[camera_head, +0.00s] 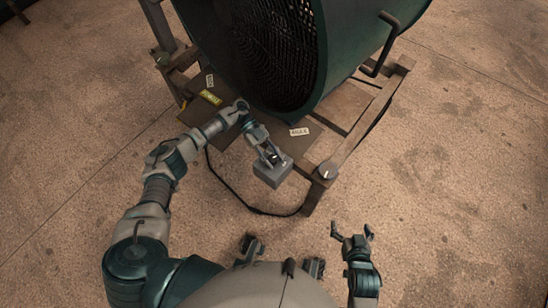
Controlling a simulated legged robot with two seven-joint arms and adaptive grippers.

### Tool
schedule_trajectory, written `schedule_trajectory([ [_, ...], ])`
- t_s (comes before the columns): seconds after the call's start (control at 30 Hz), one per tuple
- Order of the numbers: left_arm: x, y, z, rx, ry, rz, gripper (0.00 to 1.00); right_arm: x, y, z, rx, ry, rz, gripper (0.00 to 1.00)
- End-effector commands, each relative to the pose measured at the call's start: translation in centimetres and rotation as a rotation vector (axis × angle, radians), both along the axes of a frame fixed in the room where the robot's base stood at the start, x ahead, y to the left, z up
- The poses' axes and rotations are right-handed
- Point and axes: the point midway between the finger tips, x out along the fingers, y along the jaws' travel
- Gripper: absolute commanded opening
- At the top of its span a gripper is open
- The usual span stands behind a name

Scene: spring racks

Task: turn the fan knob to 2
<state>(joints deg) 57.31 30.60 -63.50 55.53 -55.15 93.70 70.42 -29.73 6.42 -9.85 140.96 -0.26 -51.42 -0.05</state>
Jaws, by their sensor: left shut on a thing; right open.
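A grey control box (275,173) sits at the front edge of the fan's wooden stand. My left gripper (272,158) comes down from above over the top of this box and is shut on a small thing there. That thing looks like the fan knob, but the fingers mostly hide it. I cannot read any numbers or the knob's pointer. The large dark green drum fan (338,50) stands behind the box. My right gripper (352,233) is open and empty, low in front of the stand, apart from the box.
The wooden stand (352,150) extends to the right, with a small round fitting (328,171) on its front corner. A black cable (233,193) loops below the box. A white label (299,132) lies near the fan. The concrete floor is clear on both sides.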

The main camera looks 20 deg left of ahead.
Motion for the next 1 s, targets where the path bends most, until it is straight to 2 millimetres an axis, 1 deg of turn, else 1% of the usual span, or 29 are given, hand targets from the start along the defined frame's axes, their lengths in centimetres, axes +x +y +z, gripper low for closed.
schedule_trajectory([
  [0.03, 0.2, 0.4, -0.3, 0.012, -0.002, 0.008, 0.03, 0.0, 0.0, 0.0, 0.001, -0.002, 0.001, 0.99],
  [0.3, 0.2, 0.4, -0.2, 0.011, -0.004, 0.009, 0.03, 0.1, -0.1, -0.1, 0.002, -0.001, 0.0, 0.99],
  [0.33, 0.2, 0.4, -0.2, 0.011, -0.004, 0.009, 0.4, 0.1, -0.1, -0.1, 0.002, -0.001, 0.0, 0.99],
  [0.37, 0.2, 0.4, -0.2, 0.011, -0.004, 0.009, 0.47, 0.1, -0.1, -0.1, 0.002, -0.001, 0.0, 0.99],
  [0.4, 0.2, 0.3, -0.2, 0.01, -0.003, 0.007, 0.57, 0.1, -0.1, -0.1, 0.001, -0.001, -0.001, 0.99],
  [0.43, 0.2, 0.3, -0.2, 0.009, -0.003, 0.007, 0.64, 0.1, -0.1, -0.1, 0.001, -0.001, -0.001, 0.99],
  [0.77, 0.1, 0.2, 0.1, 0.005, -0.003, 0.003, 0.64, 0.0, -0.1, 0.1, 0.001, -0.004, 0.001, 0.99],
  [0.87, 0.7, 0.9, 0.5, 0.005, -0.004, 0.004, 0.64, 0.0, -0.1, 0.1, 0.002, -0.004, 0.0, 0.99],
  [1.0, 2.0, 2.9, 1.3, 0.005, -0.004, 0.005, 0.64, 0.0, -0.1, 0.1, 0.002, -0.003, 0.0, 0.99],
])
